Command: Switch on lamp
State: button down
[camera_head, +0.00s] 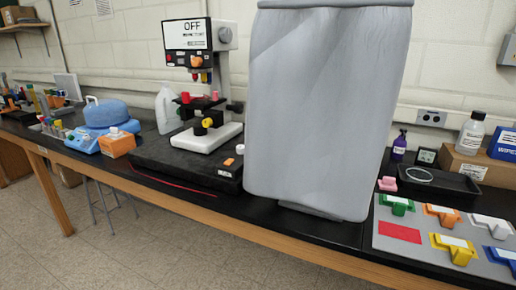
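A microscope-like instrument (212,132) stands on a thick black base (170,160) on the bench, left of centre. Its head carries a white panel (186,33) that reads OFF, with an orange part (195,61) below it. Red, yellow and other coloured parts show lower on the instrument, including a yellow knob (207,122). A small orange piece (228,161) and a small white piece (240,149) sit at the right end of the black base. I cannot tell which part is the lamp or its switch. My gripper is not in view.
A tall grey covered object (325,110) stands right of the instrument. A grey board (385,252) with coloured fittings lies at the right. A blue-lidded device (106,114), an orange box (117,144) and a white jug (167,110) stand left. The floor before the bench is clear.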

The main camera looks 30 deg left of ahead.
aim_at(230, 161)
jog(key=u, duration=0.1)
jog(key=k, duration=0.95)
jog(key=u, duration=1.15)
jog(key=i, duration=1)
jog(key=u, duration=0.05)
